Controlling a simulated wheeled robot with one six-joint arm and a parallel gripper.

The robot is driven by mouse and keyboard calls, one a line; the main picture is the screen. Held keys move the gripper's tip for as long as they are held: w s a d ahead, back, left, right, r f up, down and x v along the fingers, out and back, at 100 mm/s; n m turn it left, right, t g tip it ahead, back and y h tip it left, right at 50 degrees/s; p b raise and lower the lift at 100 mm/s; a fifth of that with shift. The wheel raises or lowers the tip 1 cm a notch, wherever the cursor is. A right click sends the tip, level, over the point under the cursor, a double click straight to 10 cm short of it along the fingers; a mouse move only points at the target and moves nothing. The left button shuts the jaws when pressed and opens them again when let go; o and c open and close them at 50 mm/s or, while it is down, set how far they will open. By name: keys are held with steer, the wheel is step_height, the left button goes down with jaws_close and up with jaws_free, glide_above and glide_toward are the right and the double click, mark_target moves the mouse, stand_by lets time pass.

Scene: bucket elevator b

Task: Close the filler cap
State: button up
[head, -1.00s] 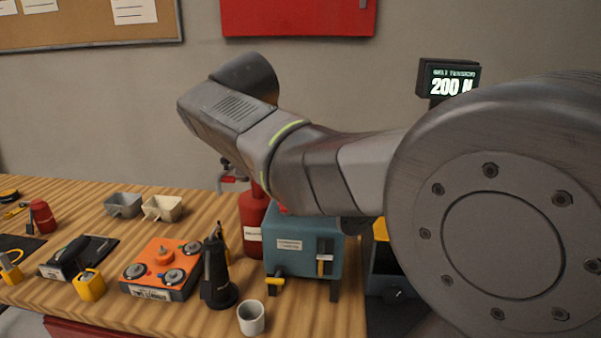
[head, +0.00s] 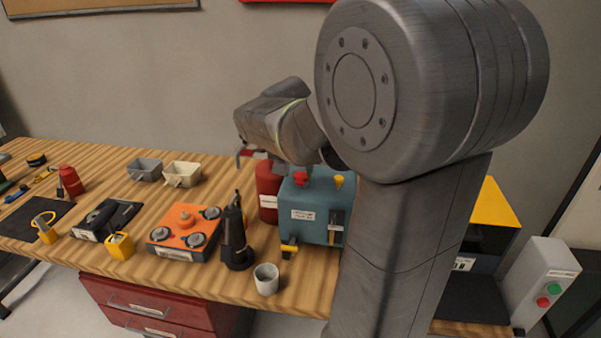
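A teal box-shaped unit (head: 305,228) stands on the wooden bench, with a white label, a sight gauge and a yellow-handled tap (head: 289,248) on its front. On its top are a red cap-like part (head: 301,177) and a yellow cap-like part (head: 339,181). I cannot tell which is the filler cap, or whether either is open. My arm's wrist reaches in behind and above the unit's left side. My gripper is hidden behind my own arm.
A red cylinder (head: 268,190) stands left of the unit. A black oil can (head: 234,238), a pale cup (head: 266,279) and an orange device (head: 183,228) stand nearby. Two small bins (head: 182,174) sit further left. A control box (head: 541,284) is at the right.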

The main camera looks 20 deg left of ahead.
mark_target(299, 183)
steer(key=shift+x, duration=1.7)
jaws_close()
steer(key=shift+f+t+b, duration=0.3)
steer(key=shift+f+b, duration=0.05)
steer(key=shift+b, duration=0.75)
steer(key=b, duration=0.3)
steer(key=shift+s+f+t, duration=0.15)
steer(key=shift+f+t, duration=0.1)
steer(key=shift+t, duration=0.05)
steer(key=shift+b, duration=0.7)
steer(key=shift+r+t, duration=0.15)
steer(key=shift+t, duration=0.15)
